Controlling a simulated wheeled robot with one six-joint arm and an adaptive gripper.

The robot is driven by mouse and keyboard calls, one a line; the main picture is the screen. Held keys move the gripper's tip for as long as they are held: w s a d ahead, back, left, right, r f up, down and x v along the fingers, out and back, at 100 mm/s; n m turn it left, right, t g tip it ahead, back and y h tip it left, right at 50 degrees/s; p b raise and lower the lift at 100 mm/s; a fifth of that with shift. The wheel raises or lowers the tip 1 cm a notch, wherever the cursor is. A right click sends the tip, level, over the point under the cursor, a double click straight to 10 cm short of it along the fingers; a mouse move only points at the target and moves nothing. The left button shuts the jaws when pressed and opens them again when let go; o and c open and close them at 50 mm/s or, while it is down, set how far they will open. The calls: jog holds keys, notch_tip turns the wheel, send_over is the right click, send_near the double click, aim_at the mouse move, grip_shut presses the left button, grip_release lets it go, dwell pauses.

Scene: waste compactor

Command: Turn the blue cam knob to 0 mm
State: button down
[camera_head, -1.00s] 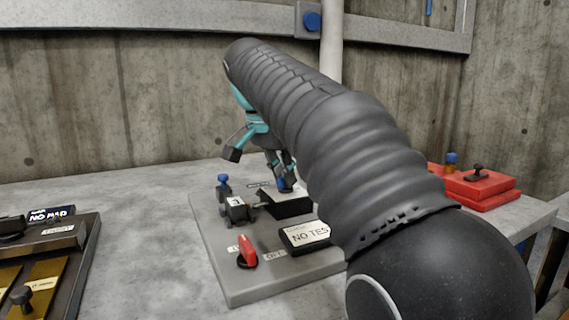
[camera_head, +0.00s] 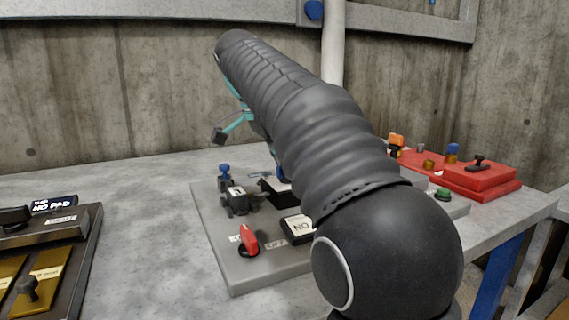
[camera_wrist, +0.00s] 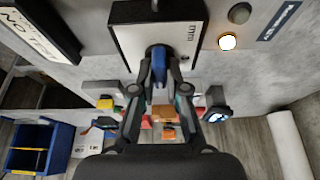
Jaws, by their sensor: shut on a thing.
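The blue cam knob (camera_wrist: 158,64) stands on a black-edged white-topped block (camera_wrist: 190,38) with a small "mm" label in the wrist view. My gripper (camera_wrist: 159,78) is shut on the knob, its fingers on either side of it. The scale reading and the knob's exact angle cannot be made out. In the head view my arm hides most of the gripper and knob. Only a teal and dark gripper part (camera_head: 222,132) and a sliver of the block (camera_head: 273,187) show there.
On the same grey board are a red switch (camera_head: 249,239), a small black block with a blue knob (camera_head: 225,172) behind it, and a "NO" label block (camera_head: 298,228). A red box (camera_head: 480,178) stands right. A panel (camera_head: 50,240) with brass plates lies left.

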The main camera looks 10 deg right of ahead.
jog(key=c, duration=1.2)
grip_release()
jog(key=shift+a+r, duration=0.25)
jog(key=shift+r, duration=0.35)
jog(key=a, duration=0.4)
jog(key=s+a, duration=0.1)
jog(key=a, duration=0.2)
jog(key=s+a, duration=0.1)
jog(key=a, duration=0.3)
jog(key=shift+s+a, duration=0.1)
jog(key=shift+a, duration=0.3)
